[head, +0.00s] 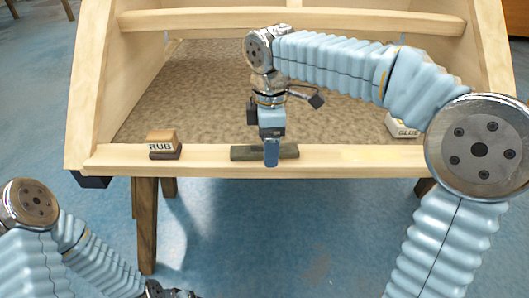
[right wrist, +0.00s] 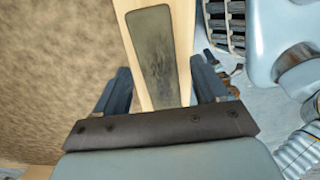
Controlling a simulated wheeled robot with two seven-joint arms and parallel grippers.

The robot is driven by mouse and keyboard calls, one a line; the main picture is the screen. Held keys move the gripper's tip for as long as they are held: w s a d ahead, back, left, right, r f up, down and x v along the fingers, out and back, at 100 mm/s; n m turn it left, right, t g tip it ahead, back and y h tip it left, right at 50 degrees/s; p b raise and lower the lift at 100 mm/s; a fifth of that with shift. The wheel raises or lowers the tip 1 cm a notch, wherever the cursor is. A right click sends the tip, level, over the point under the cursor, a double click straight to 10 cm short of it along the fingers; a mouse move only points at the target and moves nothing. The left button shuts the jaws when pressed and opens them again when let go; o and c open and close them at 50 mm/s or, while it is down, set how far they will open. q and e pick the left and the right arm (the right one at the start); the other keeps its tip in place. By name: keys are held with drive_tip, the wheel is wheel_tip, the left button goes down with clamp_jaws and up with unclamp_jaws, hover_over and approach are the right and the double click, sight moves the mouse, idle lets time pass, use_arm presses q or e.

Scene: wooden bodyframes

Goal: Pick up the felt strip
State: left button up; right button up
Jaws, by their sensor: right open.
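The felt strip (head: 240,153) is a flat dark grey-green piece lying along the pale front rail of the wooden frame in the head view. In the right wrist view the felt strip (right wrist: 153,45) shows a worn, darker middle. My right gripper (head: 271,159) points down over the strip and hides part of its middle. In the right wrist view its two fingers (right wrist: 164,88) stand apart on either side of the strip's line, and nothing is seen gripped. I cannot tell whether they touch the strip. My left arm is at the lower left; its fingers are out of the picture.
A block marked RUB (head: 163,146) sits on the front rail (head: 340,157) to the left. A white GLUE container (head: 402,127) stands at the right, partly behind my right arm. A speckled brown panel (head: 200,90) lies behind the rail. Blue floor is below.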

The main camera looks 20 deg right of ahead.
drive_tip(key=c, duration=1.1)
drive_tip(key=shift+r, duration=0.15)
